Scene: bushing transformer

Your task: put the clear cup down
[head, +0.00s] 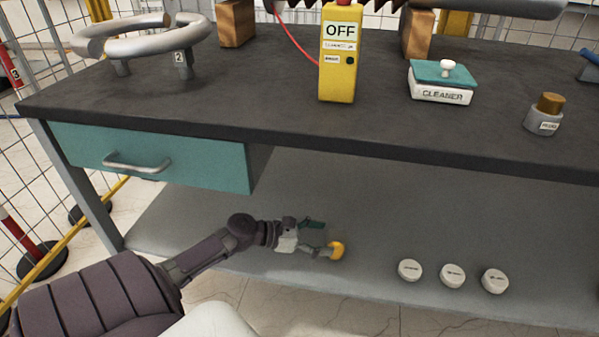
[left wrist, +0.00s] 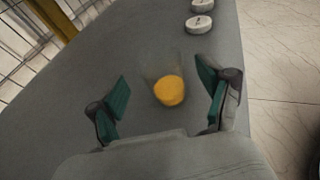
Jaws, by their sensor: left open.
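The clear cup (left wrist: 163,67) is see-through, with a faint outline and a yellow-orange part (left wrist: 169,91) at one end. In the head view the orange part (head: 337,250) shows on the grey lower shelf (head: 368,205); the clear walls are hard to make out there. My left gripper (head: 314,238) reaches in low over this shelf, beside the cup. In the left wrist view its green-padded fingers (left wrist: 160,97) are spread apart, with the cup between and just beyond them and a gap on each side. My right gripper is not in view.
Several white round pieces, such as this one (head: 410,270), sit on the shelf to the right. The dark tabletop (head: 230,95) and a teal drawer (head: 150,155) overhang the shelf. A yellow OFF box (head: 338,75) and a cleaner box (head: 441,92) stand on top.

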